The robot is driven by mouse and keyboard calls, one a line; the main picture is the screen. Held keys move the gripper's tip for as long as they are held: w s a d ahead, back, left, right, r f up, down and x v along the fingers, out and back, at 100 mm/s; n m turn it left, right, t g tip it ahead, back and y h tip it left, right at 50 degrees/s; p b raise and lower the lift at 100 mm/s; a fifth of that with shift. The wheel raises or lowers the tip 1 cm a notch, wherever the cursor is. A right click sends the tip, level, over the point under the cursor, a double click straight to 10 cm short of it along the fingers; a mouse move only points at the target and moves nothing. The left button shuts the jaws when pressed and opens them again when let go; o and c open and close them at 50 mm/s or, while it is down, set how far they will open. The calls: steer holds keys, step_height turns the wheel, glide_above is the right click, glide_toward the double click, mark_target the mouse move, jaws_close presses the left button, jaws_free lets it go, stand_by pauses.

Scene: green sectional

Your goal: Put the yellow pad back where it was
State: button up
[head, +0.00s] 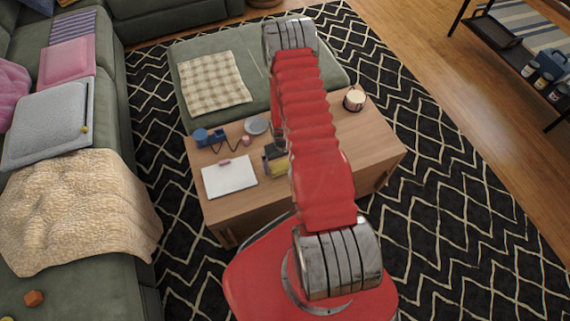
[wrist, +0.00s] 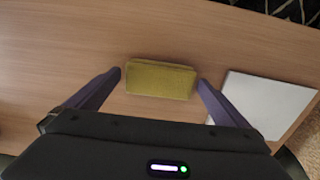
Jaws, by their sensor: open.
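The yellow pad (wrist: 161,79) lies on the wooden table and shows between the two fingertips of my gripper (wrist: 160,77) in the wrist view. The fingers are apart, one near each short end of the pad. A small gap seems to show on both sides, and I cannot tell whether either finger touches it. In the head view the yellow pad (head: 279,167) shows beside my dark gripper, partly hidden by it and by my red arm.
A white sheet or pad (head: 229,176) lies left of the yellow pad on the table (head: 375,138). A blue object (head: 208,136), a grey dish (head: 256,125) and a pink item (head: 245,141) stand behind it. A cup-like item (head: 354,99) stands right. A green ottoman (head: 330,78) adjoins.

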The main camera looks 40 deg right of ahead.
step_height(320, 180, up, 11)
steer(key=shift+r, duration=0.15)
stand_by(0.5)
stand_by(0.4)
step_height(320, 180, up, 18)
steer(key=f+t, duration=0.1)
glide_above(282, 165)
steer(key=w+a, duration=0.4)
steer(key=s+a+r+n+t, duration=0.1)
steer(key=a+r, duration=0.2)
steer(key=r, duration=0.4)
steer(key=s+a+r+t, duration=0.1)
steer(key=s+a+r, duration=0.15)
steer(key=r, duration=0.55)
steer(key=s+a+r+n+t, duration=0.1)
steer(key=s+a+r, duration=0.4)
steer(key=s+r, duration=0.3)
steer(key=s+a+r+n+t, duration=0.1)
steer(key=s+a+r, duration=0.5)
steer(key=s+r, duration=0.2)
steer(key=shift+s+a+r+t, duration=0.3)
steer(key=shift+r, duration=0.2)
